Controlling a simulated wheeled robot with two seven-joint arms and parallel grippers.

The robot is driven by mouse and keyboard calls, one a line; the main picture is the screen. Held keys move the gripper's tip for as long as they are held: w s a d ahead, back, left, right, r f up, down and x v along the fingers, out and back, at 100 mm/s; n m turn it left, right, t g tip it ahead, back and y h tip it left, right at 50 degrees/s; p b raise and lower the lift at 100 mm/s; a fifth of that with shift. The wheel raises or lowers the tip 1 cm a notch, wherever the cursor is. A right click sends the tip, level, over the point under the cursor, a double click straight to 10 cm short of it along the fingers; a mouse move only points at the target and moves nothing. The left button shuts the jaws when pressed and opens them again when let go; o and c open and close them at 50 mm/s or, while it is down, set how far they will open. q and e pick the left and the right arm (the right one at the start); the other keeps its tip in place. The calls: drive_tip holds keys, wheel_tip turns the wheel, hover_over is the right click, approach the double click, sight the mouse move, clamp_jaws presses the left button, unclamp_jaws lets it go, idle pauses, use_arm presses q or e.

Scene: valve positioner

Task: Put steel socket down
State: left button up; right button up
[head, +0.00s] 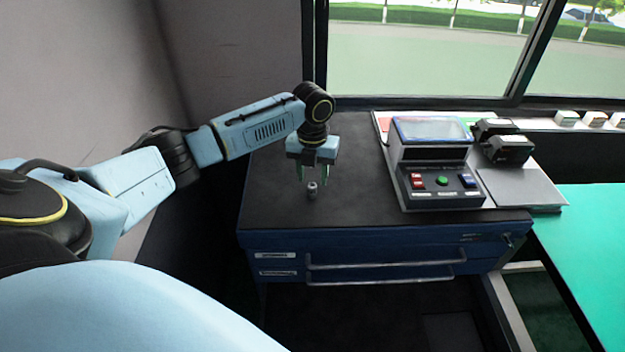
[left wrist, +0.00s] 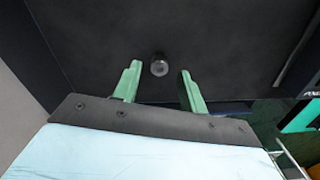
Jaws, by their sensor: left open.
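The steel socket (head: 312,189) is a small grey cylinder standing on the dark top of the blue cabinet (head: 270,190). It also shows in the left wrist view (left wrist: 159,66), beyond and between the two green fingertips. My left gripper (head: 312,181) points down over the socket with its green fingers spread, one to each side. In the left wrist view the left gripper (left wrist: 158,78) is open and empty, with clear gaps between the socket and both fingers. My right gripper is not in view.
A control box (head: 440,165) with a screen and coloured buttons stands right of the socket. Black devices (head: 505,145) and a grey plate (head: 515,188) lie further right. A turquoise table (head: 590,240) is at the far right. The cabinet top around the socket is clear.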

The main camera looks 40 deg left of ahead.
sight(312, 184)
use_arm(q)
wheel_tip(312, 184, up, 10)
idle(0.3)
drive_tip(key=shift+f, duration=0.1)
